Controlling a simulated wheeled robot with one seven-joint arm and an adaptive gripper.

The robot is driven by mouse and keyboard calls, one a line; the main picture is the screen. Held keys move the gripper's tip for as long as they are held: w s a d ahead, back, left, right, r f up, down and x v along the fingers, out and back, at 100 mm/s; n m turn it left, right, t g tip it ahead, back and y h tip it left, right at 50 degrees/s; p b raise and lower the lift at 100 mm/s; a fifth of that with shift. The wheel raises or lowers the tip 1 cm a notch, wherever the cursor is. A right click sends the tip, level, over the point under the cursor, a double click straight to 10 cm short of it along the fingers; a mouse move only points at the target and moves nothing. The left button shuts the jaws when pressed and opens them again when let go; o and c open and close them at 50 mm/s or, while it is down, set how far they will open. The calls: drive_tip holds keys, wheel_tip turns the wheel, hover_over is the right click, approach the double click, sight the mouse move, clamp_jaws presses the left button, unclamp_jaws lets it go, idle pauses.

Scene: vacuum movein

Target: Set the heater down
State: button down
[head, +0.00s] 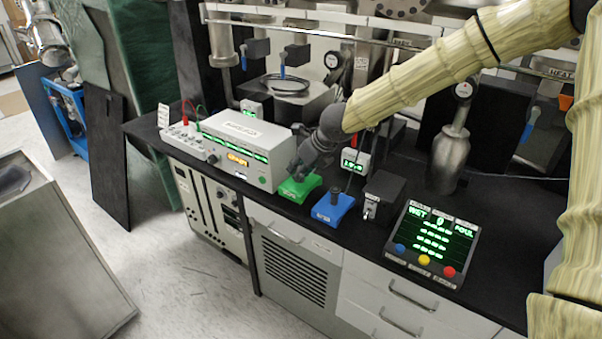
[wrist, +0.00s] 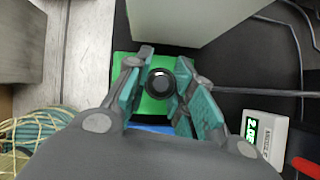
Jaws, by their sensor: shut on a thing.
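A green block-like base (head: 292,192) with a dark round post (wrist: 160,84) is what I take for the heater; no label on it is readable. My gripper (head: 303,170) comes down on it from above. In the wrist view my gripper (wrist: 163,66) has its two teal-padded fingers closed on both sides of the post, with the green base (wrist: 126,64) below. The base is at the dark counter, near its front edge; I cannot tell whether it touches the counter or hangs slightly above. The gripper hides the post in the head view.
A blue base (head: 334,209) with a black post stands close on the right. A white instrument box (head: 240,135) stands close on the left. A small meter (head: 355,161), a black box (head: 386,187) and a display panel (head: 432,240) stand farther right. The counter's front edge is near.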

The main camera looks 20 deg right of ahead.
drive_tip(key=shift+w+d, duration=0.1)
drive_tip(key=shift+w, duration=0.15)
drive_tip(key=shift+w+d+f, duration=0.1)
drive_tip(key=shift+w+f, duration=0.1)
drive_tip(key=shift+f, duration=1.6)
drive_tip(key=shift+f+b, duration=0.15)
drive_tip(key=shift+b, duration=0.2)
drive_tip(key=c, duration=1.2)
unclamp_jaws()
drive_tip(key=shift+c, duration=0.2)
drive_tip(key=shift+s+r, duration=0.15)
drive_tip(key=shift+r, duration=0.3)
drive_tip(key=p+v, duration=0.1)
drive_tip(key=v, duration=1)
drive_tip(key=shift+d, duration=0.2)
